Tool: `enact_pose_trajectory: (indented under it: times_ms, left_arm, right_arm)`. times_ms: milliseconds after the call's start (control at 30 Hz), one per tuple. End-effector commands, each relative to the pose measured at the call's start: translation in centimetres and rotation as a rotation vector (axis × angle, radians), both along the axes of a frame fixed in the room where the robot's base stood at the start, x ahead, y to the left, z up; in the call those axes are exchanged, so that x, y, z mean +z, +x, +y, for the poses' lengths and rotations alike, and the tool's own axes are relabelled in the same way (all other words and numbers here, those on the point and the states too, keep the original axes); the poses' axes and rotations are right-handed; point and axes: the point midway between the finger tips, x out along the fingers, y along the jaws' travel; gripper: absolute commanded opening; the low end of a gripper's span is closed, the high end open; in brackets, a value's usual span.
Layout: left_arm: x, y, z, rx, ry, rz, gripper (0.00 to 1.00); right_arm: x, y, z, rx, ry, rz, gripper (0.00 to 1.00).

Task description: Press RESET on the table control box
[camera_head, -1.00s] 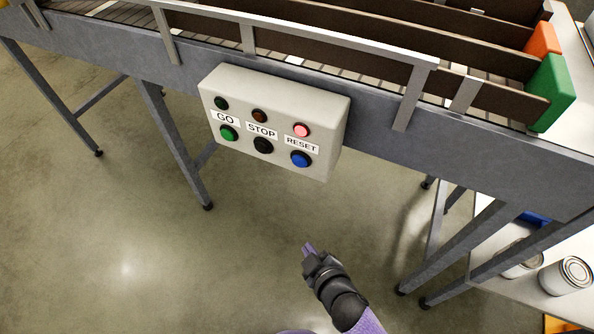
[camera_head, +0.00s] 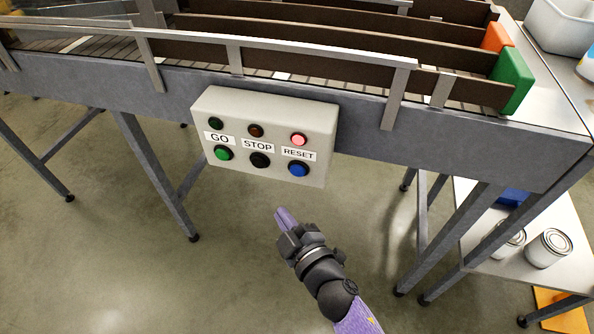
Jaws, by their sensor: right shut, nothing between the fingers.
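The pale control box (camera_head: 317,120) is fixed to the grey side of the conveyor frame. Its blue button (camera_head: 298,169) sits under the RESET label (camera_head: 299,154), and a lit pinkish-red lamp (camera_head: 299,139) is above that label. The green GO button (camera_head: 222,153) and the black STOP button (camera_head: 260,160) are to the left. My right gripper (camera_head: 284,216) is shut and empty. In the picture it is below the box, just below and left of the blue button, apart from it. My left gripper is not in view.
The conveyor's grey side beam (camera_head: 440,145) runs along behind the box, with metal rail brackets (camera_head: 398,95) above. A green block (camera_head: 513,80) and an orange block (camera_head: 496,37) are at the lane ends. Cans (camera_head: 548,248) stand on a lower shelf at right. Open floor lies below the box.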

Motion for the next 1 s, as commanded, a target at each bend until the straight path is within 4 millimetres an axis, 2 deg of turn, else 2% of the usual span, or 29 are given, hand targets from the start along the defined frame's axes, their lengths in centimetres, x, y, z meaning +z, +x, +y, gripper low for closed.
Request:
enact_pose_trajectory:
  times_ms: [300,500,1000]
  left_arm:
    - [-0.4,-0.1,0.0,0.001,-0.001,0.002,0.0]
    - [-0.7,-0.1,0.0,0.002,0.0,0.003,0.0]
    - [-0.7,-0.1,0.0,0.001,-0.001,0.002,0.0]
  right_arm:
    - [0.0,4.6,-1.6,-0.002,-0.004,-0.001,0.0]
    - [0.0,6.5,-2.1,-0.001,-0.001,-0.001,0.0]
    - [0.0,7.0,-2.4,-0.002,-0.001,0.001,0.0]
